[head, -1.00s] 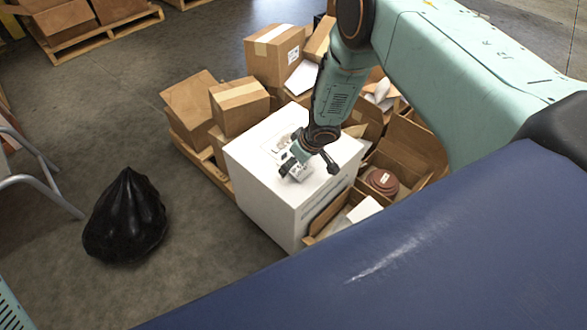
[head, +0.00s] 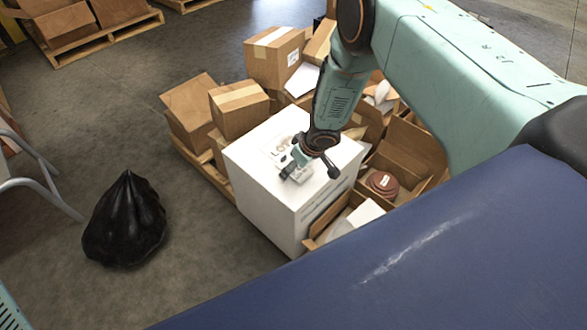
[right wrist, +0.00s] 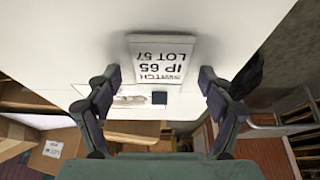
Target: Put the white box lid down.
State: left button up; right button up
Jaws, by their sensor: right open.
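A large white box (head: 262,186) stands on the pallet among cartons, with its flat white top facing up. I cannot tell whether its lid is a separate piece. My right gripper (head: 308,168) is over this top, pointing down, its fingers spread apart. A small white block (right wrist: 164,62) printed "SWITCH IP 65 LOT 57" shows between and beyond the fingertips in the right wrist view, upside down. The gripper (right wrist: 160,76) is open, and a gap shows between each finger and the block. My left gripper is not in view.
Brown cartons (head: 240,108) crowd behind the white box, and open cartons (head: 408,150) stand to its right. A brown-red round item (head: 382,182) lies in one. A black bag (head: 125,222) sits on the floor at left, near a metal frame (head: 40,187). Floor between is clear.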

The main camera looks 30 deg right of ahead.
jog(key=shift+c, duration=0.2)
jog(key=c, duration=0.9)
jog(key=shift+c, duration=0.2)
